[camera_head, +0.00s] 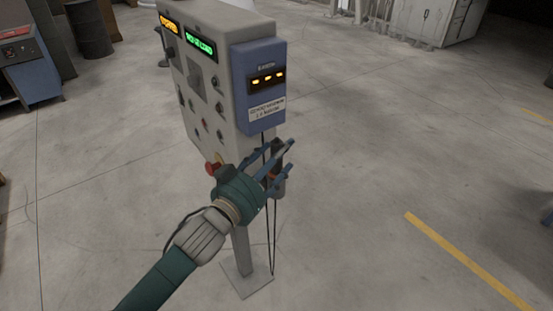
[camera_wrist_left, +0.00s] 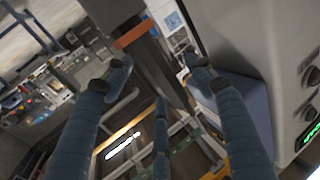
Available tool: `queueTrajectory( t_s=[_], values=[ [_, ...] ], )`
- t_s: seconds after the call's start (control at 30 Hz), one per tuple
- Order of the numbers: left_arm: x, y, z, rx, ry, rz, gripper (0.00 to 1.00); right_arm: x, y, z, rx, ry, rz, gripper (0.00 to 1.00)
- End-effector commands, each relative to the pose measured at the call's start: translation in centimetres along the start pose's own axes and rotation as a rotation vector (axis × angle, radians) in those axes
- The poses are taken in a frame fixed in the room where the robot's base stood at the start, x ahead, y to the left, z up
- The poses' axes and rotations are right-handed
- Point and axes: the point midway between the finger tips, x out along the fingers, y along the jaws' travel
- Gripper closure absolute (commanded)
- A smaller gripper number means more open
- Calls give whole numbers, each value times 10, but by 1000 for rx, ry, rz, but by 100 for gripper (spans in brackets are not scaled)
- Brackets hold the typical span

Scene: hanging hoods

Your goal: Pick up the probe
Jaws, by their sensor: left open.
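The probe is a dark rod with an orange band in the left wrist view (camera_wrist_left: 148,56). In the head view it is a small dark shape (camera_head: 276,152) at the side of the control box, partly hidden by my fingers. My left gripper (camera_head: 284,158) is open around the probe, its fingers pointing right, just below the blue panel. In the left wrist view the fingers of this gripper (camera_wrist_left: 158,78) are spread, with the probe between them. I cannot tell whether any finger touches it. My right gripper is in neither view.
The grey control box (camera_head: 209,70) stands on a post with a floor plate (camera_head: 247,281). A blue panel (camera_head: 259,90) covers its right side, and a red button (camera_head: 212,168) sits near my wrist. Dark cables (camera_head: 273,235) hang below.

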Motion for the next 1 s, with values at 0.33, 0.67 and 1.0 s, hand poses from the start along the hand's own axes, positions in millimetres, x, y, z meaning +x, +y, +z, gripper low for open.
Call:
queueTrajectory(
  t_s=[0.33,0.67,1.0],
  values=[
    [6,1,1,0,0,1,55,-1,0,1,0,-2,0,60],
    [5,0,0,0,1,1,97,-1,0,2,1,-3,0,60],
    [7,-1,-10,1,1,0,98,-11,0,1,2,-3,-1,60]
  ],
)
